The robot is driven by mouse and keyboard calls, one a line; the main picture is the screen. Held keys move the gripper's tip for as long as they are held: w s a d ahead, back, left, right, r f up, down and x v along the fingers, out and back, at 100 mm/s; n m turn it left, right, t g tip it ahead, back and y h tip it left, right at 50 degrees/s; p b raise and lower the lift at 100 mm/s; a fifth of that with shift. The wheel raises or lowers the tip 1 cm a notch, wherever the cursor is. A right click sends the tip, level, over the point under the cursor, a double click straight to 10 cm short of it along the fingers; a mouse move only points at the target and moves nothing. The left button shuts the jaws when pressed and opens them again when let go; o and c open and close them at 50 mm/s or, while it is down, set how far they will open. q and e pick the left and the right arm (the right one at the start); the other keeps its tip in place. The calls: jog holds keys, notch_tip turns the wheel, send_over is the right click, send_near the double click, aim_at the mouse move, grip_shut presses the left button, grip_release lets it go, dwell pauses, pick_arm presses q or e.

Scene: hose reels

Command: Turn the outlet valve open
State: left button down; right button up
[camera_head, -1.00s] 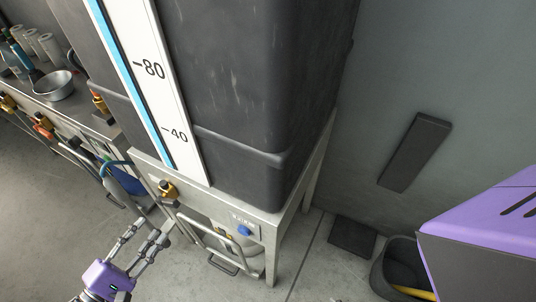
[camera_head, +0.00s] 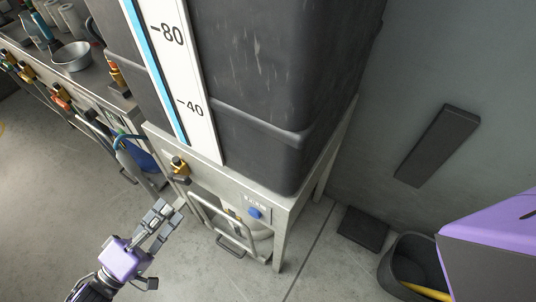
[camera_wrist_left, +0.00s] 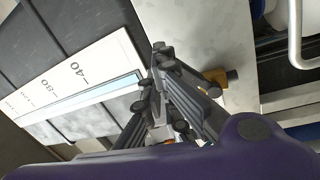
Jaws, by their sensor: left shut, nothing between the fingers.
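The outlet valve (camera_head: 179,166) is a small brass-yellow fitting with a dark end, on the pale frame below the dark tank (camera_head: 260,70). In the left wrist view a yellow fitting (camera_wrist_left: 216,76), likely this valve, shows just right of the fingers and is partly hidden by them. My left gripper (camera_head: 166,211), purple with grey fingers, is shut and empty. In the head view it sits below and slightly left of the valve, with a gap in the picture; I cannot tell the depth. The fingers also show in the left wrist view (camera_wrist_left: 162,62). My right gripper is not seen.
A blue button (camera_head: 254,213) and a tubular handle (camera_head: 236,245) are on the frame right of the valve. A bench (camera_head: 92,88) with a metal bowl (camera_head: 72,56) and more yellow fittings stands left. A dark bin (camera_head: 395,270) stands right. Floor around the gripper is clear.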

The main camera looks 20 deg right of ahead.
aim_at(179, 179)
pick_arm(q)
notch_tip(179, 179, down, 6)
jog(key=a+n+g+y+b, duration=0.1)
jog(key=a+n+g+y, duration=0.25)
jog(key=n, duration=2.35)
jog(key=w+d+p, duration=0.1)
jog(key=w+d, duration=0.4)
jog(key=d, duration=0.3)
jog(key=shift+r+m+g, duration=0.3)
jog(key=shift+r+g, duration=0.05)
jog(key=shift+g, duration=0.1)
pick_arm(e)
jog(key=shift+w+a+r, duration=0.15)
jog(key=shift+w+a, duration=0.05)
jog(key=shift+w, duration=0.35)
